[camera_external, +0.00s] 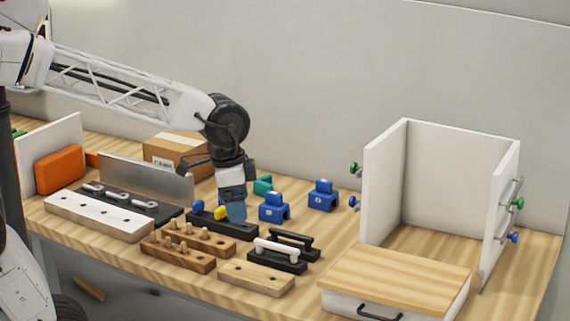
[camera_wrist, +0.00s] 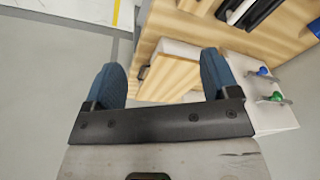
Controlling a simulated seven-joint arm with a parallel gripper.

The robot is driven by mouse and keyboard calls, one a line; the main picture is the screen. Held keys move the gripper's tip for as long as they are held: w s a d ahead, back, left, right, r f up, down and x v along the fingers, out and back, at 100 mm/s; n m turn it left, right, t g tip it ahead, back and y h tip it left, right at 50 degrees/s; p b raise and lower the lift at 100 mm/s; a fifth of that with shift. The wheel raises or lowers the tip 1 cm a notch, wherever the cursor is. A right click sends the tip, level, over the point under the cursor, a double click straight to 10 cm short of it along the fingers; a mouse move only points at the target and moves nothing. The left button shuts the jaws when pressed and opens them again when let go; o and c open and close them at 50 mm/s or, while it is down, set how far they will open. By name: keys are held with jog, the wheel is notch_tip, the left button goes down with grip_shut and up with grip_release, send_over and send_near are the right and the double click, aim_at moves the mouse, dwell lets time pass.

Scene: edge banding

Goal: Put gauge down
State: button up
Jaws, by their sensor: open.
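My gripper (camera_external: 236,213) is above the middle of the bench in the external view, with its blue fingers pointing down. In the wrist view my gripper (camera_wrist: 160,75) has its two blue fingers wide apart, with nothing held between them. A dark block (camera_external: 240,231) with a yellow piece (camera_external: 221,212) and a blue piece (camera_external: 197,206) lies right at the fingers. They overlap it in the picture; I cannot tell if they touch. No piece is clearly recognisable as the gauge.
Blue clamps (camera_external: 272,211), a wooden peg block (camera_external: 188,250) and black and white handles (camera_external: 277,254) surround my gripper. An open white cabinet (camera_external: 384,185) and a wood-topped drawer (camera_external: 398,272) stand right. A metal plate (camera_external: 146,181) and cardboard box (camera_external: 172,150) stand left.

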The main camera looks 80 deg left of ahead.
jog(key=s+d+f+n, duration=0.2)
jog(key=s+d, duration=0.6)
jog(key=s, duration=0.4)
jog(key=shift+s+f+t, duration=0.15)
jog(key=shift+f+t, duration=0.15)
jog(key=shift+f, duration=0.4)
dwell(0.9)
jog(key=shift+o, duration=1)
